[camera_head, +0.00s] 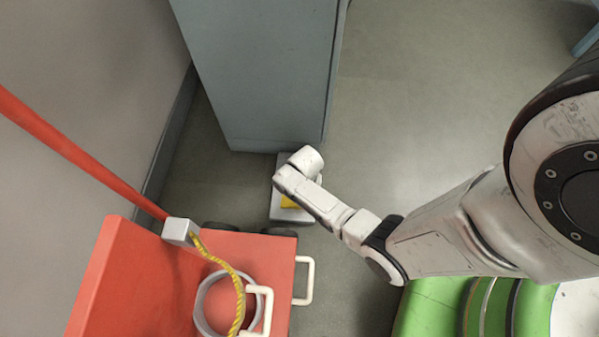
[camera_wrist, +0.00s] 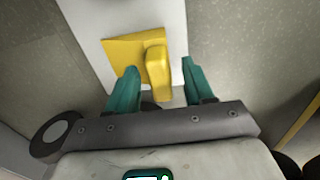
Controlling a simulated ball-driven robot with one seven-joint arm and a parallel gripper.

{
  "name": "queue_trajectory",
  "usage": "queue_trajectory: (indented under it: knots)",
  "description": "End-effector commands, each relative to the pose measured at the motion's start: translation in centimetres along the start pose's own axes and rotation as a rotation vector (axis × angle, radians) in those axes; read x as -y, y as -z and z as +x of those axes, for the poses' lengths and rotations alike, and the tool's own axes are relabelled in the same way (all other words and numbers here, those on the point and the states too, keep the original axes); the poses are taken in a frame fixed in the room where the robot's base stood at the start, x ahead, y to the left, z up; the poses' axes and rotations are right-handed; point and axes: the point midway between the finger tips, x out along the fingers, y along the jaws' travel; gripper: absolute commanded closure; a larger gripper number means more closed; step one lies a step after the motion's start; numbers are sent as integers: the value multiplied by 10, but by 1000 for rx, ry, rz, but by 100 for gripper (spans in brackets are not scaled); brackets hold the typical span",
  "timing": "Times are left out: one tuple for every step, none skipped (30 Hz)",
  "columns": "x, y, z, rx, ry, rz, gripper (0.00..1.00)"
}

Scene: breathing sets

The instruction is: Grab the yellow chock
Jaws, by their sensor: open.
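The yellow chock (camera_wrist: 157,72) shows in the wrist view as an upright yellow piece, lying between and just beyond the fingertips of my gripper (camera_wrist: 160,85). My gripper has two teal fingers, spread apart and empty, one to each side of the chock. A flat yellow patch (camera_wrist: 122,50) lies beside the chock on a white-grey base (camera_wrist: 95,20). In the head view, only a bit of yellow (camera_head: 288,202) shows on the grey base (camera_head: 279,213) under my arm. My fingers are hidden there.
A tall blue-grey cabinet (camera_head: 262,70) stands just behind the base. A red cart (camera_head: 150,285) with white handles, a yellow rope (camera_head: 238,290) and a red pole (camera_head: 75,150) is at the lower left. Open floor (camera_head: 430,100) lies to the right of the cabinet.

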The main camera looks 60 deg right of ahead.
Motion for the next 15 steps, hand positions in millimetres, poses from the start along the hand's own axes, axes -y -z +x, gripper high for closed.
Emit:
queue_trajectory:
  knots:
    - [0, 0, 1, 1, -1, 0, 48]
    - [0, 0, 0, 1, -1, 0, 48]
    - [0, 0, 0, 1, -1, 0, 48]
    - [0, 0, 0, 1, -1, 0, 48]
    - [0, 0, 0, 1, -1, 0, 48]
    - [0, 0, 0, 1, -1, 0, 49]
    - [0, 0, 0, 1, -1, 0, 52]
    - [0, 0, 0, 1, -1, 0, 55]
    - [0, 0, 0, 0, -1, 0, 58]
    - [0, 0, 0, 1, -1, 0, 61]
    - [0, 0, 0, 1, -1, 0, 64]
    - [0, 0, 0, 0, -1, 0, 68]
    - [0, 0, 0, 0, -1, 0, 71]
    - [0, 0, 0, 0, -1, 0, 74]
    - [0, 0, 0, 0, -1, 0, 78]
